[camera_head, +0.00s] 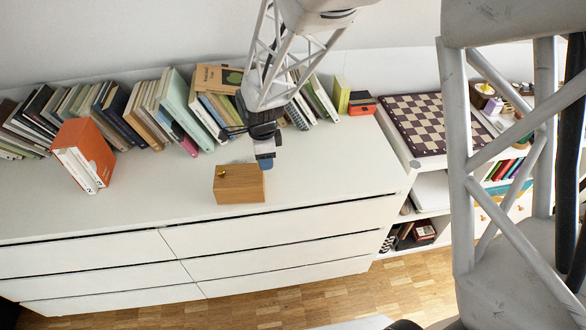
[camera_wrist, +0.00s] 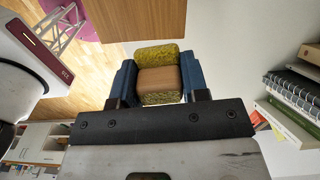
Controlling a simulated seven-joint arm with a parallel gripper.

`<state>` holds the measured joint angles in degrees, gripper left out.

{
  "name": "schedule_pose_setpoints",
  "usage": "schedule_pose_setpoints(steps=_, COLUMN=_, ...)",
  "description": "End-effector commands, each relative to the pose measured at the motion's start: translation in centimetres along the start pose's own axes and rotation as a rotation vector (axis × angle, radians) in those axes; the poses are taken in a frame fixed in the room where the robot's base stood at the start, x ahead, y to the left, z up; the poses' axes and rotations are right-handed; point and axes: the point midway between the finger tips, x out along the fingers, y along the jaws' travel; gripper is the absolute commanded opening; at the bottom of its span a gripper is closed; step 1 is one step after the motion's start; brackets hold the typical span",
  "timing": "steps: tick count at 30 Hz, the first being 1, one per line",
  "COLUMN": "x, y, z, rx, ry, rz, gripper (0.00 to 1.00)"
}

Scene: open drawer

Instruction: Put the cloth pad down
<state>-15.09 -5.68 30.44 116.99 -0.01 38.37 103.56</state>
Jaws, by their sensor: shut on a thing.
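My gripper (camera_wrist: 160,82) has two blue fingers shut on the cloth pad (camera_wrist: 158,55), which is fuzzy and yellow-green with a brown wood-like band (camera_wrist: 160,78) across it. The pad sits between the fingers in the wrist view. In the head view my gripper (camera_head: 265,160) points down over the white dresser top, at the back right corner of a wooden box (camera_head: 239,186). The pad cannot be made out there. I cannot tell how high it is above the dresser.
The white dresser top (camera_head: 330,165) is clear to the right of the box. A row of books (camera_head: 150,110) stands along the back wall. An orange binder (camera_head: 85,150) stands at left. A chessboard (camera_head: 430,122) lies on the shelf unit at right.

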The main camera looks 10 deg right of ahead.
Motion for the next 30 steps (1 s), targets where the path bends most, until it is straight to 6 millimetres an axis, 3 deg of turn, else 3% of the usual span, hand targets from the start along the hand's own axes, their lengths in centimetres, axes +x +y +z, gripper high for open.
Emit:
schedule_pose_setpoints(steps=6, x=2.0, y=3.6, z=-4.3, rx=0.293, ry=0.000, rz=0.000, gripper=0.16)
schedule_pose_setpoints(steps=15, x=4.3, y=8.4, z=-8.6, rx=0.651, ry=0.000, rz=0.000, gripper=0.16)
schedule_pose_setpoints(steps=21, x=5.1, y=10.2, z=-9.9, rx=0.780, ry=-0.001, rz=-0.001, gripper=0.16)
schedule_pose_setpoints(steps=30, x=5.3, y=10.7, z=-10.2, rx=0.815, ry=-0.001, rz=0.000, gripper=0.16)
